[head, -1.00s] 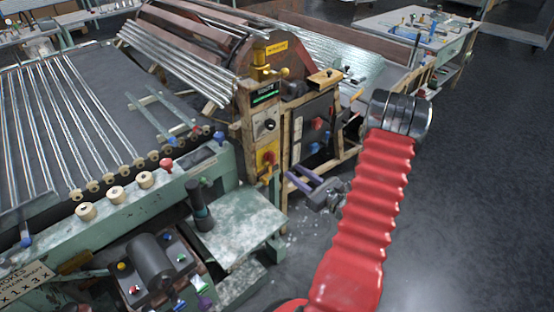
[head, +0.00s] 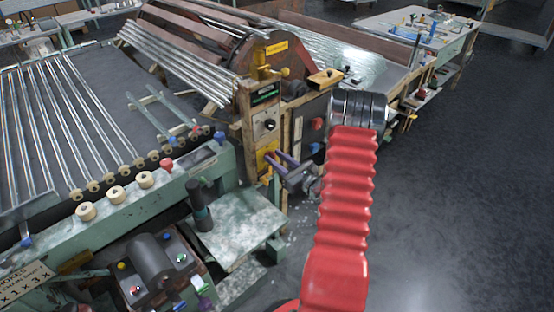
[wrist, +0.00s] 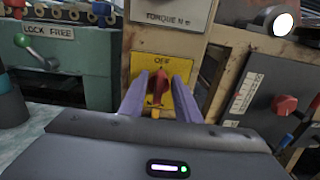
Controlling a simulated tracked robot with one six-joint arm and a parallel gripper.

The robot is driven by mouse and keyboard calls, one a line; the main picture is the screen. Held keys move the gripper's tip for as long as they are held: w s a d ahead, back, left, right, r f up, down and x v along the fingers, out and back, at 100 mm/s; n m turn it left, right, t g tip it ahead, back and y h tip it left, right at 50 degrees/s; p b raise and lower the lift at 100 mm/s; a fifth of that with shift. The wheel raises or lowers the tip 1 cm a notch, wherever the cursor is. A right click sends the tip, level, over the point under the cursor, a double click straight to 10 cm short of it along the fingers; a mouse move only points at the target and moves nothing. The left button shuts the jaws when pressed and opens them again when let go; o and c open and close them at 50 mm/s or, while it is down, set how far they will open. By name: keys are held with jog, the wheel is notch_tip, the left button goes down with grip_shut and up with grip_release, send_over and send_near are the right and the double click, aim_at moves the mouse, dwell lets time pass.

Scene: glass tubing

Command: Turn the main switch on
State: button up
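The main switch is a red knob (wrist: 158,86) on a yellow plate (wrist: 181,101) marked OFF, fixed to a wooden post. The knob's handle stands upright, pointing toward OFF. In the head view the yellow plate (head: 266,153) is partly covered by my gripper's fingers. My gripper (head: 273,162) has purple fingers that reach left toward the plate. In the wrist view my gripper (wrist: 157,93) is open, with one finger on each side of the knob and small gaps beside it. I cannot tell whether the tips touch the plate.
A white dial plate (head: 269,125) sits above the switch. A dark panel with a red knob (wrist: 285,104) stands to the right. A green machine bench (head: 240,225) lies below left, with a dark upright handle (head: 199,205). Open floor (head: 460,190) is at the right.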

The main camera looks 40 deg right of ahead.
grip_shut()
jog(key=shift+m, duration=0.4)
jog(key=m, duration=0.5)
jog(key=d+f+m, duration=0.1)
jog(key=m, duration=0.5)
jog(key=d+m, duration=0.1)
jog(key=m, duration=0.5)
jog(key=shift+f, duration=0.35)
jog(key=shift+m, duration=0.3)
dwell(0.4)
